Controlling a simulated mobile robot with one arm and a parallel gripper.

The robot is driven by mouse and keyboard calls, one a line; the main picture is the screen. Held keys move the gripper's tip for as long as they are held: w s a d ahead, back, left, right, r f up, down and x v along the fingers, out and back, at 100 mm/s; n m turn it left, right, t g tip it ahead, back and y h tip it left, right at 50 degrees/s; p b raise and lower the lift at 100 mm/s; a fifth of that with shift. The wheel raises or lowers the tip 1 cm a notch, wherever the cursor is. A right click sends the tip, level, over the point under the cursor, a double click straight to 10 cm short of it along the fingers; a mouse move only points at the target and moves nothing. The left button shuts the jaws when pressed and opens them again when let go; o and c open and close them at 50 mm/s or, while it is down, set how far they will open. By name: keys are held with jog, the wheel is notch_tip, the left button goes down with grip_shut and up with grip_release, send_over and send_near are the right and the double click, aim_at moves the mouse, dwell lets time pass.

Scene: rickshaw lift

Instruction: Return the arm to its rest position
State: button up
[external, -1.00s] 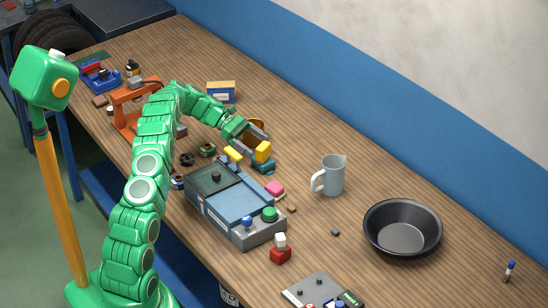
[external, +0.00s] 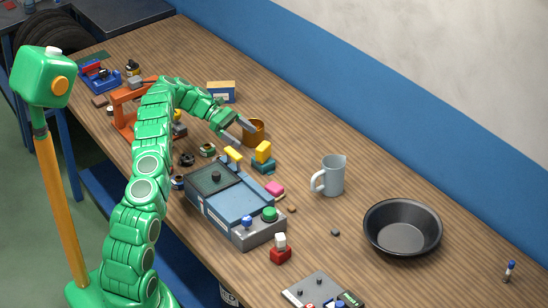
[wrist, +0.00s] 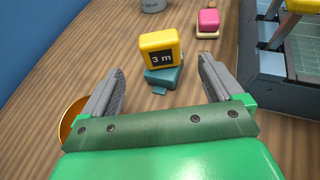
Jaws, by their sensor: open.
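My green arm (external: 155,135) arches over the workbench from its base at the lower left. My gripper (external: 247,131) is open and empty, a little up and left of a yellow tape measure (external: 263,148). The tape measure sits on a teal block (external: 263,165) on the bench. In the wrist view, my gripper (wrist: 161,66) has its grey fingers spread wide. The yellow tape measure, marked "3 m" (wrist: 161,58), and the teal block (wrist: 163,79) show beyond and between the fingers, apart from them.
A copper cup (external: 258,126) stands close beside the gripper. A blue-grey toolbox (external: 230,197) lies in front, with a grey mug (external: 331,175) and black pan (external: 402,227) to the right. An orange vise-like frame (external: 124,105) stands behind my arm. Bare bench lies behind the mug.

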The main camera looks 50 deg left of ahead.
aim_at(260, 150)
jog(key=d+r+m, duration=0.1)
jog(key=d+r, duration=0.1)
jog(key=d, duration=0.1)
jog(key=d+r+g, duration=0.1)
jog(key=d+r, duration=0.1)
jog(key=d, duration=0.1)
jog(key=w+d+r+m, duration=0.1)
jog(key=d, duration=0.2)
jog(key=shift+d+r+m+g, duration=0.3)
jog(key=shift+r, duration=0.1)
jog(key=s+d+r+m+g+y, duration=0.1)
jog(key=s+d+r+m+g, duration=0.2)
jog(key=d, duration=0.6)
jog(key=s+d+r+m+y, duration=0.1)
jog(key=s+d+r+m, duration=0.3)
jog(key=d, duration=0.5)
jog(key=s+d+r+m+g+y, duration=0.2)
jog(key=s+d+r+m+y, duration=0.15)
jog(key=s+d, duration=0.75)
jog(key=s+d+m+y, duration=0.2)
jog(key=s+d+m, duration=0.15)
jog(key=s, duration=0.75)
jog(key=s+a+f+m+y, duration=0.1)
jog(key=s+a+m+y, duration=0.1)
jog(key=s, duration=0.8)
jog(key=s+a+f+m+y, duration=0.1)
jog(key=s+a+m+y, duration=0.2)
jog(key=s, duration=0.7)
jog(key=shift+m, duration=0.4)
